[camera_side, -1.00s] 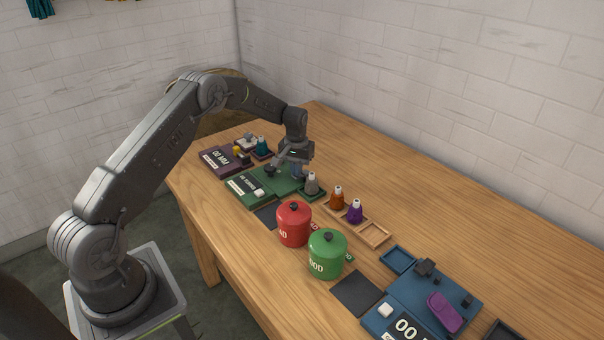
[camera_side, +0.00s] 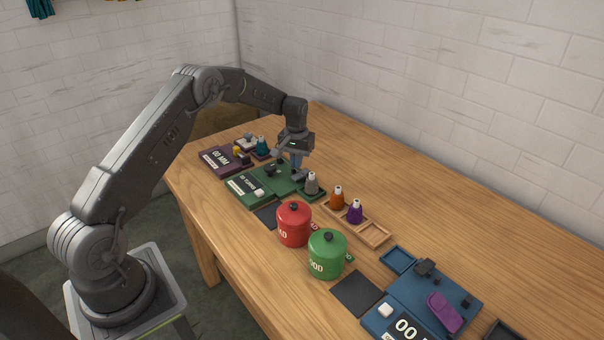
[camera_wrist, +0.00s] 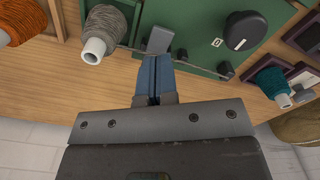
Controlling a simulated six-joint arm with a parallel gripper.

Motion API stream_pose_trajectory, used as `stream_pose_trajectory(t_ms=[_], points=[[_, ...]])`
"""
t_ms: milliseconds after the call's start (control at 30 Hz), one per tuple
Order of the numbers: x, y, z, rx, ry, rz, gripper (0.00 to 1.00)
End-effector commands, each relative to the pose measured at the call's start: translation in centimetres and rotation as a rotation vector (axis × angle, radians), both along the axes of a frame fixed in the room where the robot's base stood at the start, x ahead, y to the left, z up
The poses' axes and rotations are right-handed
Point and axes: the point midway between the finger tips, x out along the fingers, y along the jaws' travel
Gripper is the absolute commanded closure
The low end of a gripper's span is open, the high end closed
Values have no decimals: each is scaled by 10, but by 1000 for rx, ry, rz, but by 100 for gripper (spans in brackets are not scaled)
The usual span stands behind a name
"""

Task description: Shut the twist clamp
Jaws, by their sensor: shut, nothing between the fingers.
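The green station (camera_side: 245,187) stands near the far end of the table. In the wrist view its plate (camera_wrist: 195,20) bears a grey flat piece (camera_wrist: 159,40), a black knob (camera_wrist: 245,31) and a small dark post (camera_wrist: 225,69). The grey piece looks like the twist clamp's lever; I cannot tell its exact turn. A grey skein (camera_wrist: 106,21) sits left of it, with a thin strand running past the piece towards the post. My gripper (camera_wrist: 155,60) is shut and empty, its blue fingertips at the grey piece's near end. Contact is unclear. It also shows in the side view (camera_side: 296,166).
A purple station (camera_side: 222,160) with a teal skein (camera_side: 262,146) lies beyond the green one. A red canister (camera_side: 293,224), a green canister (camera_side: 327,254), orange (camera_side: 337,197) and purple skeins (camera_side: 355,212) stand nearer. A blue station (camera_side: 405,305) is at the front. The table's right side is clear.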

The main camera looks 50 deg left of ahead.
Motion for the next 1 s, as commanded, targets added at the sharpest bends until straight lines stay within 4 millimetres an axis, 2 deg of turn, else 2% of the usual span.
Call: stream_pose_trajectory(t_ms=[400, 833, 933, 1000], points=[[0, 0, 31, 0, -1, 0, 100], [0, -1, 37, 1, -2, -2, 100], [-2, -8, 53, 6, -15, -15, 100], [-6, -19, 74, 14, -34, -34, 100]])
